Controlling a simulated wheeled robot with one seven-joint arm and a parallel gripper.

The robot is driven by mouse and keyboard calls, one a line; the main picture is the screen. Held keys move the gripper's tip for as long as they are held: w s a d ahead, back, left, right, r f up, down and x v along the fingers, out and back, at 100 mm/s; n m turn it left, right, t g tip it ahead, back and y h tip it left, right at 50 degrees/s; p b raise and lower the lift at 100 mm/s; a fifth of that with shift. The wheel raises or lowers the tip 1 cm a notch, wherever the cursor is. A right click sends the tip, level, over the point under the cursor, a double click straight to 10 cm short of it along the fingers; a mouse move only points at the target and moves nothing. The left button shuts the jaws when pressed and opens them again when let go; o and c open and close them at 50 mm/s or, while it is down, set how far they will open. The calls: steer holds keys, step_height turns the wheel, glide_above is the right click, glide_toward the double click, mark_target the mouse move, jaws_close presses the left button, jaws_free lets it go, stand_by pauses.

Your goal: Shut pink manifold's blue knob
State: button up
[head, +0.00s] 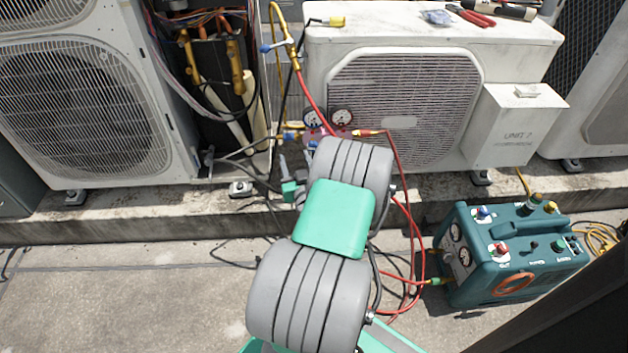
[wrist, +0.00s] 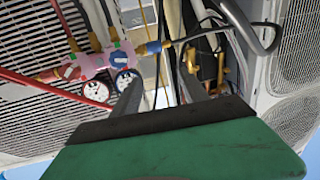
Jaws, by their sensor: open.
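The pink manifold (wrist: 95,62) shows in the wrist view at left centre, with a blue knob (wrist: 119,59) on its right and a red knob (wrist: 69,72) on its left. I cannot tell how far the blue knob is turned. In the head view the manifold (head: 322,137) is partly hidden by my arm, and its knobs are not clear. My gripper (wrist: 160,82) is open and empty, its fingers pointing toward the unit. The left finger shows just below and right of the blue knob, with no clear contact.
Two gauges (wrist: 124,81) adjoin the manifold. Red hoses (head: 404,220) and dark cables run down to a teal recovery machine (head: 515,260) at right. A white condenser (head: 430,65) stands behind, and an opened one (head: 85,95) at left.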

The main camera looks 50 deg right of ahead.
mark_target(313, 148)
steer(key=s+d+f+m+g+h, duration=0.2)
steer(key=s+d+f+h, duration=0.1)
steer(key=s, duration=0.2)
steer(key=p+x, duration=0.1)
steer(key=x, duration=0.6)
steer(key=shift+w+d+f, duration=0.1)
steer(key=shift+w+d, duration=0.15)
steer(key=shift+w, duration=0.1)
steer(key=shift+c, duration=0.2)
jaws_close()
